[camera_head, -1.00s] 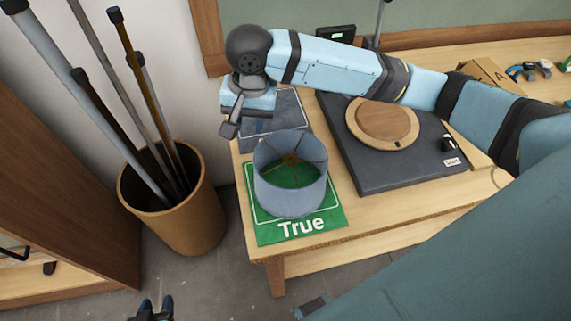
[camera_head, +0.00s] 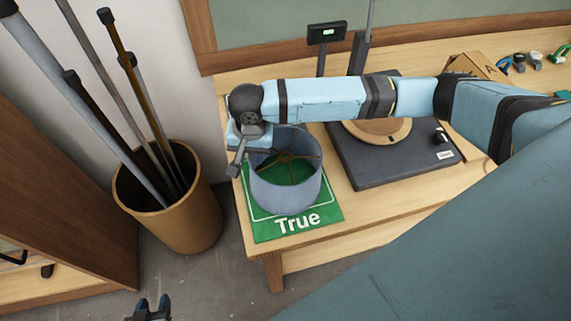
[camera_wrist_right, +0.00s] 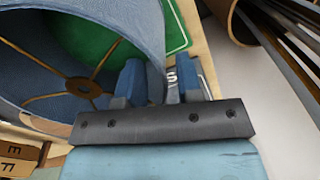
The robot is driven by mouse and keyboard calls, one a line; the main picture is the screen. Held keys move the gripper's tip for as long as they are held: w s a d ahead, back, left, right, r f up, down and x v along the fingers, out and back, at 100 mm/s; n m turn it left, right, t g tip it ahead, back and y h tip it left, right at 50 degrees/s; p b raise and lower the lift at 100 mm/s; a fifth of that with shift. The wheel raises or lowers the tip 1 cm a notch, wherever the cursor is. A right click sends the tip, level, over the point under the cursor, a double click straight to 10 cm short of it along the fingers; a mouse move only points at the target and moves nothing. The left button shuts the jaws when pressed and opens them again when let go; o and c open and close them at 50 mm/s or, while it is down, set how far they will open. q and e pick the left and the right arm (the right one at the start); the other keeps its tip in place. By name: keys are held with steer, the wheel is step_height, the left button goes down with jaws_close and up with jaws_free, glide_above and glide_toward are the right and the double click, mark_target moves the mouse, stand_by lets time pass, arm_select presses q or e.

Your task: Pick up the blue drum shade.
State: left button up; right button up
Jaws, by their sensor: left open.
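The blue drum shade (camera_head: 286,190) stands upright on the green "True" mat (camera_head: 297,225) near the table's left end. Its open top shows a spoked ring inside. My right gripper (camera_head: 236,160) is at the shade's far left rim, pointing down. In the right wrist view the right gripper (camera_wrist_right: 160,82) has its fingers apart, with the shade's wall (camera_wrist_right: 130,22) close by at the upper left. My left gripper (camera_head: 152,308) is open and empty at the bottom edge, low over the floor, away from the shade.
A brown bin (camera_head: 190,222) with several long rods stands left of the table. A dark turntable base (camera_head: 395,165) with a wooden disc lies right of the shade, partly under my right arm. A small display (camera_head: 327,33) stands behind. A cardboard piece (camera_head: 478,66) and tools lie at the back right.

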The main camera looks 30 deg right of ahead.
steer(key=shift+a+f, duration=0.1)
steer(key=shift+f, duration=0.7)
jaws_close()
steer(key=shift+r, duration=0.1)
